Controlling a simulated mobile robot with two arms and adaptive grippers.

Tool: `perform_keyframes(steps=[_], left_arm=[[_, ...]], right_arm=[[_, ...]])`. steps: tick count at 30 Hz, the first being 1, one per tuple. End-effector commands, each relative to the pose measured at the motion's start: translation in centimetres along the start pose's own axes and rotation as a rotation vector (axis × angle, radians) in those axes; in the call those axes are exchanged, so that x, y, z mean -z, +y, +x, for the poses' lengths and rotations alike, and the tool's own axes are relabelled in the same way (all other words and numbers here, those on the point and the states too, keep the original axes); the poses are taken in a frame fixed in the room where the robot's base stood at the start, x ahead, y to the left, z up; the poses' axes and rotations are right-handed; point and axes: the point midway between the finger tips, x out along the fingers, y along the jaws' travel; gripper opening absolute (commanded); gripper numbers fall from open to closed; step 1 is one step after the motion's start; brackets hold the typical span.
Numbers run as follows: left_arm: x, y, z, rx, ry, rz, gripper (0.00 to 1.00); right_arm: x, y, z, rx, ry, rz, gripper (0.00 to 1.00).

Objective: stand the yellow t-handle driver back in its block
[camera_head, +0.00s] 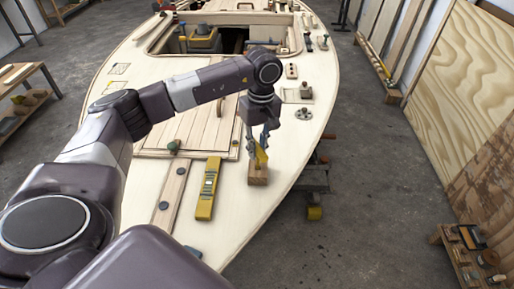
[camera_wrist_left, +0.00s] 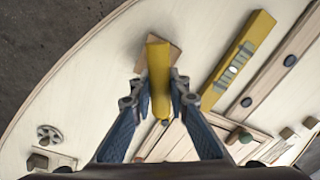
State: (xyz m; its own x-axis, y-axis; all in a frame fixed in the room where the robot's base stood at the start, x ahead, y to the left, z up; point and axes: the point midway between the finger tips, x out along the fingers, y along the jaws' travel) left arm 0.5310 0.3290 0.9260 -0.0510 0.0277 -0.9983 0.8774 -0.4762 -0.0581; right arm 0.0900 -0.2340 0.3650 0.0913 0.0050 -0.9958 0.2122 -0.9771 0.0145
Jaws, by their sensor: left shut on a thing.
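The yellow T-handle driver (camera_head: 261,157) is between the fingers of my left gripper (camera_head: 262,143), just above a small wooden block (camera_head: 257,177) on the pale deck. In the left wrist view the yellow handle (camera_wrist_left: 159,75) lies between the two fingertips of the gripper (camera_wrist_left: 160,82). The block (camera_wrist_left: 174,51) shows partly behind it there. The gripper is shut on the driver. The driver's shaft and the block's hole are hidden, so I cannot tell how far the shaft is in. My right gripper is not in view.
A yellow spirit level (camera_head: 208,189) lies on the deck left of the block, beside a wooden strip (camera_head: 172,192) with dark dots. A round metal fitting (camera_head: 303,114) is farther up the deck. The hull's right edge is close to the block, with grey floor beyond.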

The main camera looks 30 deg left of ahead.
Motion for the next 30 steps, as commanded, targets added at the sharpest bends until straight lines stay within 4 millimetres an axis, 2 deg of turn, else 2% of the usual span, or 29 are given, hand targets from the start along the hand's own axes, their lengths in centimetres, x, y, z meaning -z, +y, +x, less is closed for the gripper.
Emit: perform_keyframes(steps=[8, 9, 14, 23, 26, 30], left_arm=[[0.0, 0.1, 0.7, 0.0, 0.0, 0.0, 0.0], [0.0, 0.1, 0.6, -0.001, 0.0, 0.0, 0.19], [0.0, 0.0, 0.6, 0.0, 0.0, 0.0, 0.36], [0.0, 0.1, 0.4, 0.0, 0.0, 0.0, 0.36], [0.0, 0.1, -0.4, -0.003, 0.001, 0.0, 0.36], [0.0, 0.2, -2.9, -0.006, 0.002, 0.0, 0.36]], right_arm=[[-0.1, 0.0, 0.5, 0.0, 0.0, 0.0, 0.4], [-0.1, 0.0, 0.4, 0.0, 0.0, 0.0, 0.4], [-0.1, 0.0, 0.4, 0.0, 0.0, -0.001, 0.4], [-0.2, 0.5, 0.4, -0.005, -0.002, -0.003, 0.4], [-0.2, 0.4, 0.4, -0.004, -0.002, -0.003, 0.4], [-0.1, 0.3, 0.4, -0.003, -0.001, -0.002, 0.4]])
